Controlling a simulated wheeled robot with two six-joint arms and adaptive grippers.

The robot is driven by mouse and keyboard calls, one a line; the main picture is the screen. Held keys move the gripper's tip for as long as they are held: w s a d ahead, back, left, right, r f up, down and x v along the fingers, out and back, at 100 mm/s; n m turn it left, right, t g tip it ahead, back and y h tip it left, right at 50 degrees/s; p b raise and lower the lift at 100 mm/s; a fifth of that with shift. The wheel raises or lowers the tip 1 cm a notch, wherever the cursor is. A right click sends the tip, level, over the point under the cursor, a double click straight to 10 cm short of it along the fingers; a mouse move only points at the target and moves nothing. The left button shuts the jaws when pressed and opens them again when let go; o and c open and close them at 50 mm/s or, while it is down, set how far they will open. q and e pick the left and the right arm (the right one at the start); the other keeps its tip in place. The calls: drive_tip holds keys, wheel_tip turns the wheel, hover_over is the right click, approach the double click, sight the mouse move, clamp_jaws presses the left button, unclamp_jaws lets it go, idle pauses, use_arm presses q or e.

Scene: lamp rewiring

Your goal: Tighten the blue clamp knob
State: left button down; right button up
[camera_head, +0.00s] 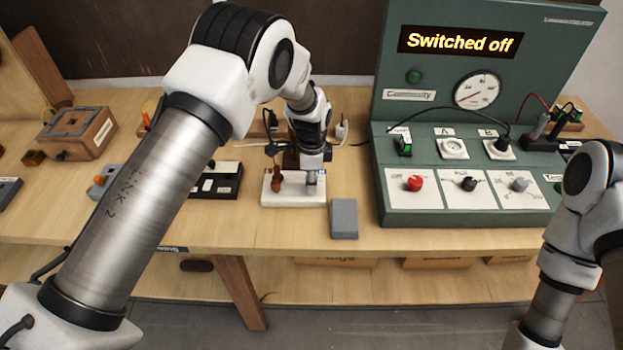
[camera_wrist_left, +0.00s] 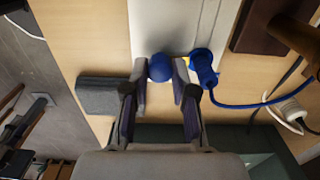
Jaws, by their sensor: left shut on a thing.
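The blue clamp knob (camera_wrist_left: 160,67) shows in the left wrist view as a round blue ball at the end of a white base (camera_wrist_left: 165,22). My left gripper (camera_wrist_left: 160,78) is shut on it, one fingertip on each side. In the head view my left gripper (camera_head: 313,176) points down at the right end of the white base (camera_head: 290,198), and its fingers hide the knob. A blue fitting with a blue cable (camera_wrist_left: 203,70) sits close beside one finger. My right gripper is out of view.
A grey block (camera_head: 344,219) lies just right of the base. A green panel (camera_head: 465,213) with knobs and sockets stands further right, its display reading "Switched off". A reddish-brown upright piece (camera_head: 277,187) stands on the base's left part. Cables lie behind.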

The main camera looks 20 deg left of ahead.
use_arm(q)
drive_tip(key=shift+s+f, duration=0.2)
idle(0.3)
drive_tip(key=c, duration=1.2)
unclamp_jaws()
drive_tip(key=shift+w, duration=0.15)
drive_tip(key=shift+r, duration=0.1)
wheel_tip(320, 180, up, 12)
